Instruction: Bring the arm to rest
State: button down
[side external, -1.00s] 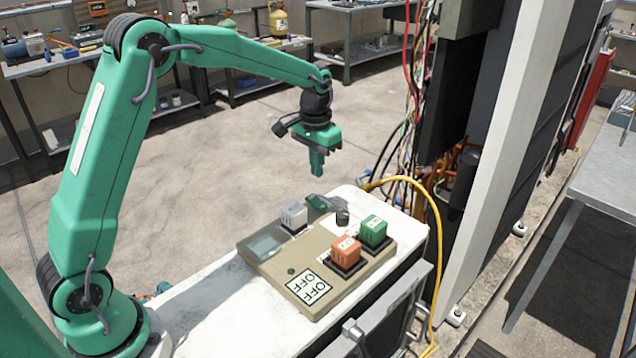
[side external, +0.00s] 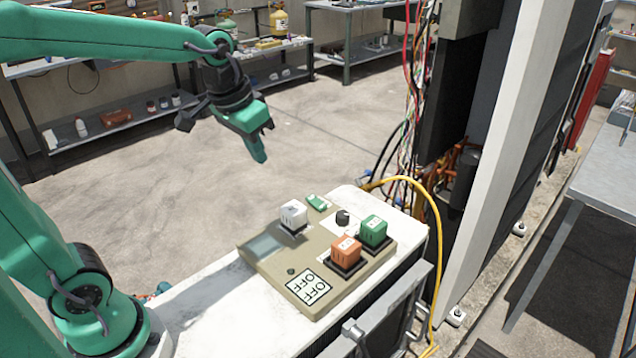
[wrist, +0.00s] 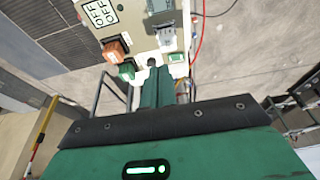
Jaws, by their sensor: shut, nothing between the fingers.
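My gripper (side external: 258,150) is shut and empty, its fingers pointing down, in the air to the upper left of the control panel (side external: 277,274) and well clear of it. In the wrist view, the shut fingers (wrist: 156,87) show below the panel (wrist: 131,24). The panel lies on a white ledge (side external: 190,314) and carries a white block (side external: 293,214), an orange block (side external: 346,251) and a green block (side external: 374,231). It also has a small dark knob (side external: 343,217), a small green piece (side external: 318,203) and an OFF label (side external: 309,286).
A yellow cable (side external: 437,240) arches at the ledge's right end, beside loose wires and a tall cabinet (side external: 500,160). A grey metal frame (side external: 385,315) stands at the front of the ledge. Workbenches (side external: 110,130) line the back. The floor (side external: 150,220) between is clear.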

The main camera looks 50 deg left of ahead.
jog(key=s+f+t, duration=0.1)
jog(key=s+t, duration=0.1)
jog(key=s, duration=0.9)
jog(key=shift+s+d+f, duration=0.2)
jog(key=shift+s+d, duration=0.15)
jog(key=shift+s, duration=0.05)
